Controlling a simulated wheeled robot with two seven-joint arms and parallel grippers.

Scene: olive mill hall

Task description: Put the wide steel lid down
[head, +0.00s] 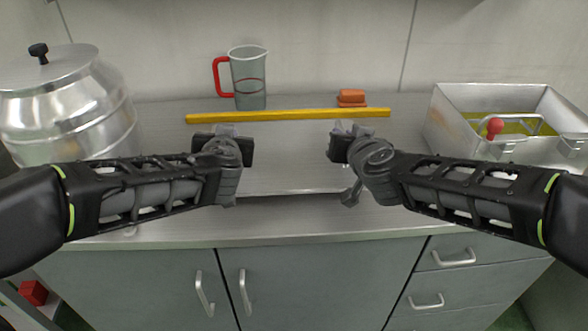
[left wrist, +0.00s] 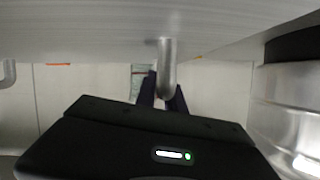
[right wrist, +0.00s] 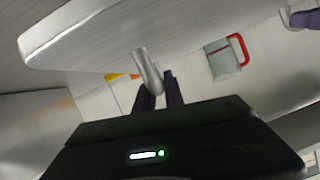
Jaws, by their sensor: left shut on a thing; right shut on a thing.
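The wide steel lid (head: 290,165) is a flat grey sheet between my two grippers over the middle of the counter. Its front edge shows in the head view with a dark shadow under it; I cannot tell how large the gap is. My left gripper (head: 222,146) is shut on a handle of the lid, seen between its fingers in the left wrist view (left wrist: 167,75). My right gripper (head: 352,147) is shut on the other handle, seen in the right wrist view (right wrist: 148,72). The lid's rounded corner (right wrist: 40,45) also shows there.
A yellow bar (head: 290,115) lies behind the lid. A jug with a red handle (head: 248,80) and orange blocks (head: 351,97) stand behind it. A steel pot (head: 70,105) is at left, a steel basin (head: 480,155) at right. The counter's front strip (head: 290,228) is clear.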

